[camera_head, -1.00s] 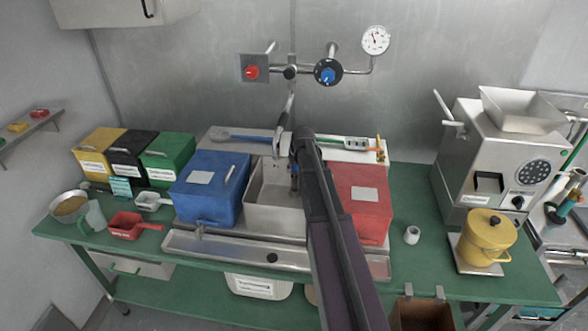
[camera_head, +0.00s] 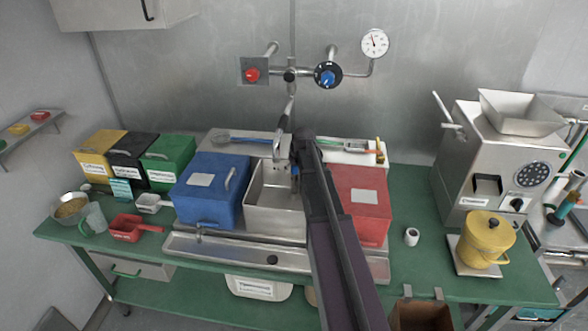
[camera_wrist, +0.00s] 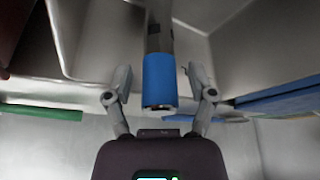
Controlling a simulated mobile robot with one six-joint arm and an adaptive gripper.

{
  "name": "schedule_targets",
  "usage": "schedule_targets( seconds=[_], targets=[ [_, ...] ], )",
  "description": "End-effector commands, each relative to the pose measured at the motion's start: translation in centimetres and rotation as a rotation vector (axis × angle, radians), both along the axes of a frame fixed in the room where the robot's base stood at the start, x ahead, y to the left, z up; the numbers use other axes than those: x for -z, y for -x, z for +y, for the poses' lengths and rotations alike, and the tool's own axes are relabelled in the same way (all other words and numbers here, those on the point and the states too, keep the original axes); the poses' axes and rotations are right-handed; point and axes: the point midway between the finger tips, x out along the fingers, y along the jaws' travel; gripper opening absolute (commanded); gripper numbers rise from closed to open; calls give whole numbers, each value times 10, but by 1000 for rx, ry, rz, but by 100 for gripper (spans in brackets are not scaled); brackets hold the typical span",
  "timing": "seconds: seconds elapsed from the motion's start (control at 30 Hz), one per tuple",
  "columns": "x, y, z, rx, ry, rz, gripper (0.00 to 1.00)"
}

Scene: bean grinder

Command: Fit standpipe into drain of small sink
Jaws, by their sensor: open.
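The standpipe (camera_wrist: 160,80) is a grey tube with a blue end. In the wrist view its blue end lies between the two fingers of my gripper (camera_wrist: 160,97), with a visible gap on each side. The fingers are open. The grey tube runs away from the gripper towards the sink, and its far end is out of that view. The small sink (camera_head: 273,212) is a steel basin between the blue and red boxes. In the head view my gripper (camera_head: 285,158) is over the sink's back right part, and my arm hides most of the standpipe. The drain cannot be made out.
A blue box (camera_head: 208,190) stands close on the sink's left and a red box (camera_head: 362,205) on its right. A faucet and valves (camera_head: 327,75) are on the wall behind. A grinder (camera_head: 500,165) and yellow pot (camera_head: 487,240) stand far right.

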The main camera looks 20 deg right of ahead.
Motion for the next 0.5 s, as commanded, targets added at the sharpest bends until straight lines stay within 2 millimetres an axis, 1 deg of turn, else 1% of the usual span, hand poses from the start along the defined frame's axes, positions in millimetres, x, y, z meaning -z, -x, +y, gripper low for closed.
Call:
schedule_targets(
  seconds=[0.03, 0.5],
  targets=[
    [-7, 2, 0, 0, 0, 0, 72],
    [-47, 19, 1, 0, 0, 0, 72]
  ],
)
